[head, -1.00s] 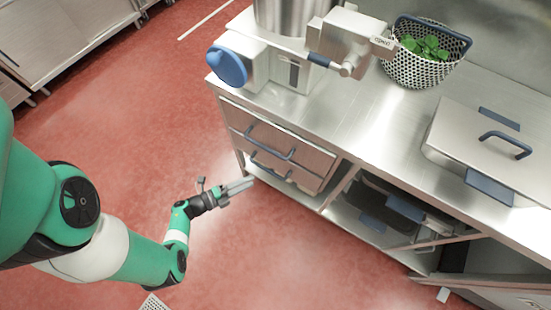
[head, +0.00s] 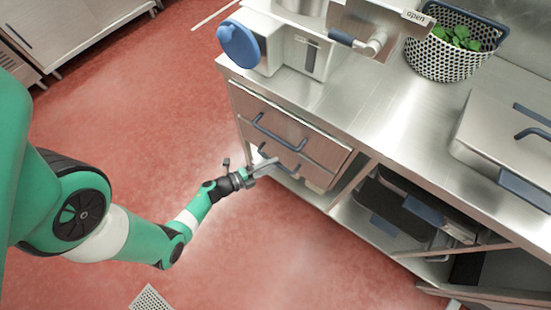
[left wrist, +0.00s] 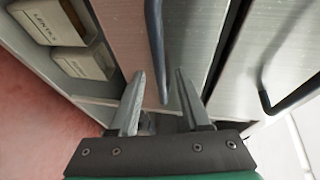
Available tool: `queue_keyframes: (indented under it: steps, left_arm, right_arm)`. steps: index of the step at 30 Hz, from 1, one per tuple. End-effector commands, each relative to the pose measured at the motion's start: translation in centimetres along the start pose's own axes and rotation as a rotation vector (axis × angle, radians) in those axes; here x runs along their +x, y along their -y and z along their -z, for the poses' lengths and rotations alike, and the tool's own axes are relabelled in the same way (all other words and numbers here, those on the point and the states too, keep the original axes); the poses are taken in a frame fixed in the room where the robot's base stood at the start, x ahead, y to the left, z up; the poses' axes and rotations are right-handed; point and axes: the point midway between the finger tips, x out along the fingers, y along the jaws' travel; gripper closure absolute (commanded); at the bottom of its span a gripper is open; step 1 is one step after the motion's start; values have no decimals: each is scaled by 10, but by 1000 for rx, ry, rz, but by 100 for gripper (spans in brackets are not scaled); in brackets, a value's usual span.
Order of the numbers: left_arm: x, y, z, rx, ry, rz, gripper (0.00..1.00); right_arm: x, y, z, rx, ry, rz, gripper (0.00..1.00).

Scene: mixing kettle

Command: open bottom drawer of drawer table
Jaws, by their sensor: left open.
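The drawer table (head: 385,130) has two stacked drawers, both looking closed. The bottom drawer (head: 316,168) has a dark blue bar handle (left wrist: 155,45); its front also shows in the left wrist view (left wrist: 188,35). My left gripper (head: 270,164) is open and empty at the bottom drawer's handle, partly covering it in the head view. In the left wrist view the handle's end appears between the two fingertips (left wrist: 159,75); I cannot tell how deep it sits between them. The top drawer's handle (left wrist: 290,94) is to the right there. My right gripper is not in view.
Labelled containers (left wrist: 85,62) sit beside the bottom drawer's edge in the left wrist view. Dark trays (head: 400,208) lie on the open shelf to the right. Red floor is free in front.

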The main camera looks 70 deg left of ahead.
Motion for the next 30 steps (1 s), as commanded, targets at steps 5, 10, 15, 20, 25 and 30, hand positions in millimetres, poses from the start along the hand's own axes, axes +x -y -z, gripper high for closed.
queue_keyframes:
  steps: [5, 10, 15, 20, 25, 30]
  left_arm:
    - [21, -1, 0, 2, -1, 1, 53]
    - [24, 0, 0, 0, 1, 1, 53]
    - [24, 1, -1, 0, 1, 1, 60]
    - [24, 0, -1, 0, 1, 0, 89]
    - [24, 0, -1, 0, 1, 1, 100]
    - [24, 0, -1, 0, 1, 1, 100]
  right_arm:
    - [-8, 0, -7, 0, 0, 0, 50]
    - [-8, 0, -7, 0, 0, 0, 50]
    - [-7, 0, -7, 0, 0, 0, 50]
    - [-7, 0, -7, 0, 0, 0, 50]
    - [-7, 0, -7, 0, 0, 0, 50]
    - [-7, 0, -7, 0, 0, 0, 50]
